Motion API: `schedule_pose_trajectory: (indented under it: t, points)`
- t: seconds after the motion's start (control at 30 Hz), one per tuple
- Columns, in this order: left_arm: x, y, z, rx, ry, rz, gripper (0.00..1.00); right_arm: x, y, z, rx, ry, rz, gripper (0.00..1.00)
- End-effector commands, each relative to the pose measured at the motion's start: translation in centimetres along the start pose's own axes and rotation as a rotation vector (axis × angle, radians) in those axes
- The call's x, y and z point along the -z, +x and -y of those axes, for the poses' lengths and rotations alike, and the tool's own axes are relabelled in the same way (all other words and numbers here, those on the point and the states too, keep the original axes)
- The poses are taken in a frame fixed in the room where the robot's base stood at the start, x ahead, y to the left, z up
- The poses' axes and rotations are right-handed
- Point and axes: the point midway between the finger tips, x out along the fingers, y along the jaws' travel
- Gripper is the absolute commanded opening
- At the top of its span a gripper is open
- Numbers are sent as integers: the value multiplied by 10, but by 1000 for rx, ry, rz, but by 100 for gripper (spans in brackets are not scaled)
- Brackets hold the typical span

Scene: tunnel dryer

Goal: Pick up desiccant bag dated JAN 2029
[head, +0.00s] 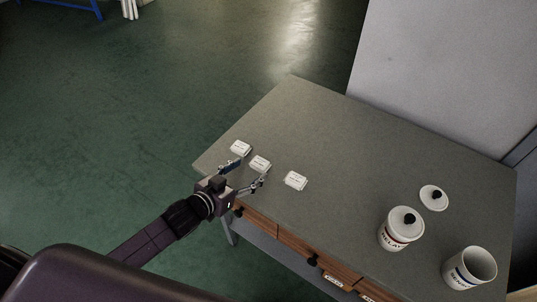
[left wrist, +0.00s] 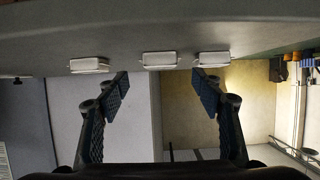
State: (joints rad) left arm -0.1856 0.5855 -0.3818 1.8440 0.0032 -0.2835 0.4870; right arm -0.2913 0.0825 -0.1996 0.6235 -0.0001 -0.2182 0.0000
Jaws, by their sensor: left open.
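Three small white desiccant bags lie in a row on the grey table: the left bag (head: 240,147), the middle bag (head: 260,163) and the right bag (head: 295,180). Their printing is too small to read, so I cannot tell which is dated JAN 2029. My left gripper (head: 249,173) is open and empty at the table's front edge, its fingers pointing towards the middle bag. In the left wrist view, which looks upside down, the middle bag (left wrist: 160,60) sits ahead of the gap between the fingers (left wrist: 160,82). My right gripper is out of view.
The grey table (head: 330,130) has wooden drawers (head: 300,246) along its front. A lidded white canister (head: 396,234), an open white canister (head: 462,270) and a loose lid (head: 433,197) stand to the right. The table behind the bags is clear.

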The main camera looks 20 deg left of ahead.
Motion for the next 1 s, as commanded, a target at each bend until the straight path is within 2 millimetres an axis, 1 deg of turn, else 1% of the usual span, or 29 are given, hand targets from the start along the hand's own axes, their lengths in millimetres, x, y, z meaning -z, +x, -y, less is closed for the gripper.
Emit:
schedule_pose_trajectory:
  t: [0.17, 0.33, 0.43, 0.57, 0.7, 0.8, 1.0]
  points:
    - [1, 15, 0, 1, 0, -1, 61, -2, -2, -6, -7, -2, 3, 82]
    - [1, 28, 0, 0, 0, 0, 61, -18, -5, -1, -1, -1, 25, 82]
    - [2, 38, 1, 1, 0, 0, 61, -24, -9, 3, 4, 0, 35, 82]
    - [3, 54, 1, 1, 0, -1, 61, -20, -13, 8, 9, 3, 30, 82]
    - [1, 70, 1, 0, -1, -1, 61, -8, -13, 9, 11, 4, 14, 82]
    - [0, 76, 1, 0, 0, 0, 61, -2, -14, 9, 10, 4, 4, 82]
    - [0, 77, 1, 0, 0, 1, 61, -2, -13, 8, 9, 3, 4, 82]
